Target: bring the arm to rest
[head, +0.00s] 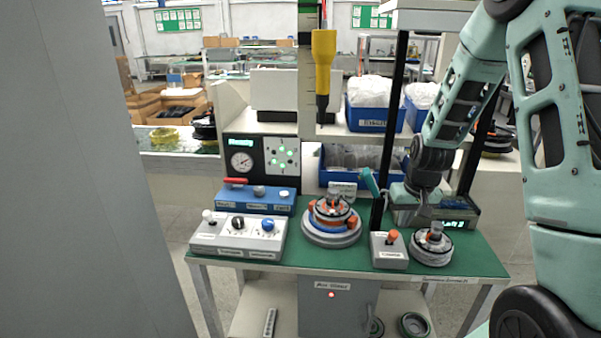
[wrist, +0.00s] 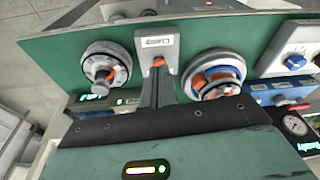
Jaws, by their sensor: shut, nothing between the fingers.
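My gripper (head: 423,211) hangs at the end of my teal arm over the right part of the green workbench (head: 340,268) in the head view. Its fingers are shut and empty, above and beside the small grey hub motor (head: 432,246). In the wrist view, the shut gripper (wrist: 158,70) points toward the grey box with an orange knob (wrist: 160,42). The small hub motor (wrist: 105,70) is left of the fingers there. The larger motor assembly with orange and blue parts (wrist: 213,77) is to their right.
A grey control box (head: 237,238) and a blue control box (head: 255,198) stand at the bench's left. A yellow tool (head: 323,60) hangs above the middle. A black post (head: 390,120) stands close left of my arm. Blue bins (head: 370,115) sit on the shelf behind.

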